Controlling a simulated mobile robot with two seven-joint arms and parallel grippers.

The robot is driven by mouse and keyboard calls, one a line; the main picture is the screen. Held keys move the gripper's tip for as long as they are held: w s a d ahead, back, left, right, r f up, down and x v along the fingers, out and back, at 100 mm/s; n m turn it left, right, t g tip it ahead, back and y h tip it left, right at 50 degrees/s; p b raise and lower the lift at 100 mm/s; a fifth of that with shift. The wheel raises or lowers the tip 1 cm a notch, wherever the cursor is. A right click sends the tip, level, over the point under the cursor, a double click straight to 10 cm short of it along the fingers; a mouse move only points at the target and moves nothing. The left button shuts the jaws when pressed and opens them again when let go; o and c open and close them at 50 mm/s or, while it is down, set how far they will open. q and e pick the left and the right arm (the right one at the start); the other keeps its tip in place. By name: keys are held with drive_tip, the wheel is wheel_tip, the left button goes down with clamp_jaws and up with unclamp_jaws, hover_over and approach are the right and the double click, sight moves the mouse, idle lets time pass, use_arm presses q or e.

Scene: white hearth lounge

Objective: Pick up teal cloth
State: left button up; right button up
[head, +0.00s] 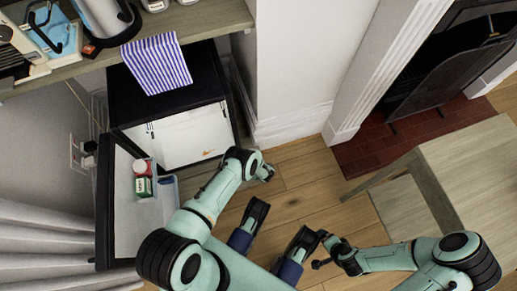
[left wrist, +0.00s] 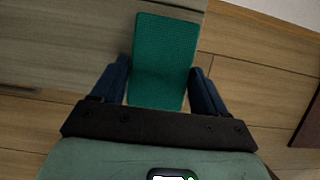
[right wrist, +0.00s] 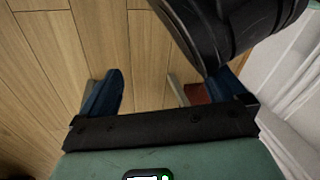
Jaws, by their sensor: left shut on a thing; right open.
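A flat teal cloth (left wrist: 163,60) lies between the two dark blue fingers of my left gripper (left wrist: 160,68) in the left wrist view. The left gripper is shut on it, and its far end reaches beyond the fingertips. My right gripper (right wrist: 170,74) is open, with nothing between its fingers in the right wrist view. I cannot make out the teal cloth in the head view.
A counter (head: 210,17) is above left. A wooden table (head: 475,170) and a fireplace (head: 450,75) are right. Bare floor (head: 310,195) lies between.

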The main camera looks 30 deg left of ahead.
use_arm(q)
drive_tip(key=shift+r, duration=0.1)
use_arm(e)
drive_tip(key=shift+w+r, duration=0.1)
use_arm(q)
wheel_tip(320, 180, up, 3)
drive_tip(key=shift+r+p, duration=0.1)
drive_tip(key=shift+p, duration=0.85)
use_arm(e)
drive_tip(key=w+r+t, duration=0.1)
drive_tip(key=w+r, duration=0.2)
use_arm(q)
wheel_tip(320, 180, up, 17)
drive_tip(key=p, duration=0.6)
drive_tip(key=shift+f+p, duration=0.2)
drive_tip(key=shift+p, duration=0.1)
use_arm(e)
drive_tip(key=s+a+r+g, duration=0.1)
drive_tip(key=s+a+r, duration=0.1)
drive_tip(key=s+r, duration=0.2)
drive_tip(key=s+a+r+n+g+y, duration=0.1)
drive_tip(key=s+a+r+g, duration=0.1)
drive_tip(key=s, duration=0.4)
drive_tip(key=shift+s+a+r+y, duration=0.3)
drive_tip(key=shift+a+r, duration=0.55)
drive_tip(key=shift+r, duration=0.1)
